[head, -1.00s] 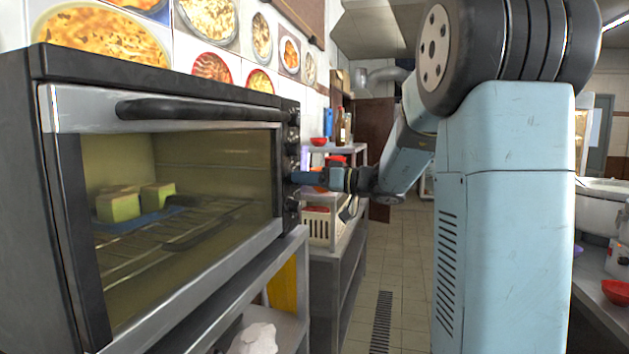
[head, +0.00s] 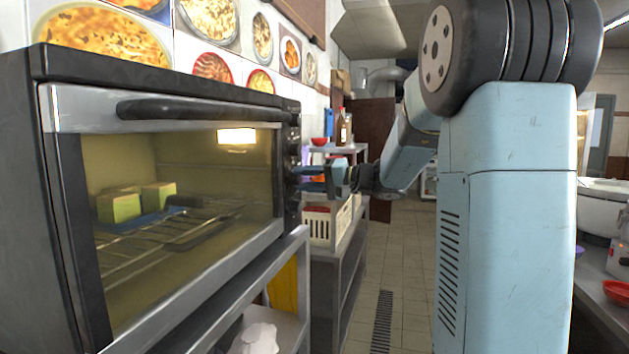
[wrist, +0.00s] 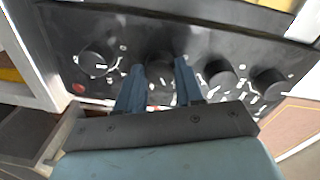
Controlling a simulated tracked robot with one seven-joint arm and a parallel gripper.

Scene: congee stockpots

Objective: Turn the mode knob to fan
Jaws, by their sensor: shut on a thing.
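The toaster oven (head: 60,190) has a dark control panel (head: 291,150) on its right side with a column of several black knobs. My gripper (head: 308,178) points at this panel from the right. In the wrist view, its two blue fingers (wrist: 158,84) are shut on one inner knob (wrist: 159,67), one finger on each side. The knob's pointer and the printed marks around it are too blurred or covered to read. Another knob (wrist: 97,63) is on the left, and two more (wrist: 221,74) are on the right. A lamp (head: 237,136) glows inside the oven.
Behind the closed glass door, green-sided blocks (head: 120,206) sit on a blue tray on the rack. The door handle (head: 195,108) runs along the top. A shelf with a cream basket (head: 318,228) stands beyond the oven. The tiled floor (head: 400,260) is clear.

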